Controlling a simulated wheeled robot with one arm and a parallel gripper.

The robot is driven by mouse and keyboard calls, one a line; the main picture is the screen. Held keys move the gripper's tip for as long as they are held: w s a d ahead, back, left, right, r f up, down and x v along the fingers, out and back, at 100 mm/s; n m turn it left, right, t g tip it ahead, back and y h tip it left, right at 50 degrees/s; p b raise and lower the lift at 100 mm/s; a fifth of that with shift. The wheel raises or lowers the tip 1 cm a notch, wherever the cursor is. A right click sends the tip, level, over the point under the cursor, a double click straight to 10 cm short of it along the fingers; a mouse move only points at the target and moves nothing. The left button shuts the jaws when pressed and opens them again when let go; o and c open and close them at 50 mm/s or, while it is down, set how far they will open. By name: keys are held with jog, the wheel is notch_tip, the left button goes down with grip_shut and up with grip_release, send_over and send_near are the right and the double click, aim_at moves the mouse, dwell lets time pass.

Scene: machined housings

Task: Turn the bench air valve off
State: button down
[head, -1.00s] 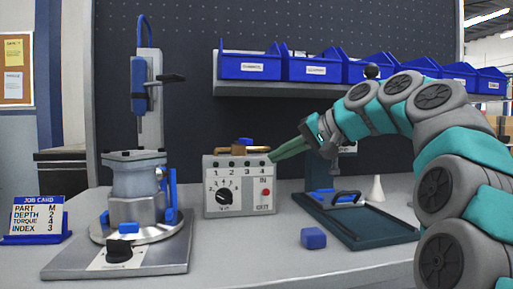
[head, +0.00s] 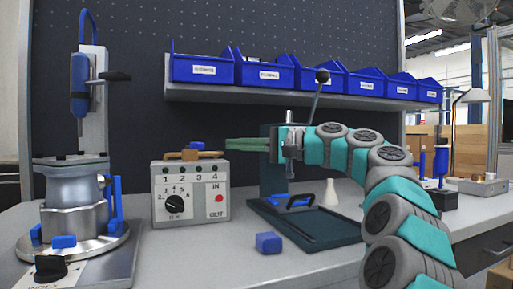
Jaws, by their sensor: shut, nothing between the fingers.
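A small brass fitting (head: 188,154) with a blue piece (head: 197,146) lies on top of a grey control box (head: 191,211); it looks like the air valve, but I cannot tell its setting. The box face has numbers 1 to 4, a black dial (head: 175,203) and a red button (head: 219,198). My gripper (head: 230,145) is shut and empty, its green fingers pointing left. The fingertips are near the box's top right edge, close to the right end of the brass fitting. I cannot tell whether they touch it.
A fixture with a metal cylinder (head: 73,212) stands left. A dark green press base (head: 318,235) with a ball-topped lever (head: 320,90) is behind my arm. A blue block (head: 269,242) lies in front. Blue bins (head: 203,70) line the shelf above.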

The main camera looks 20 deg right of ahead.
aim_at(203, 145)
jog(key=shift+w+a+b, duration=0.1)
jog(key=shift+a+b, duration=0.25)
jog(key=shift+a, duration=2.3)
jog(key=shift+s+a+m+t+h, duration=0.25)
jog(key=shift+a+m+t+h, duration=0.25)
jog(key=shift+t, duration=0.1)
jog(key=shift+s+a+m+t+h, duration=0.2)
jog(key=shift+a+m+t+h, duration=0.3)
jog(key=shift+t, duration=0.1)
jog(key=shift+a+f, duration=0.1)
jog(key=shift+a, duration=0.1)
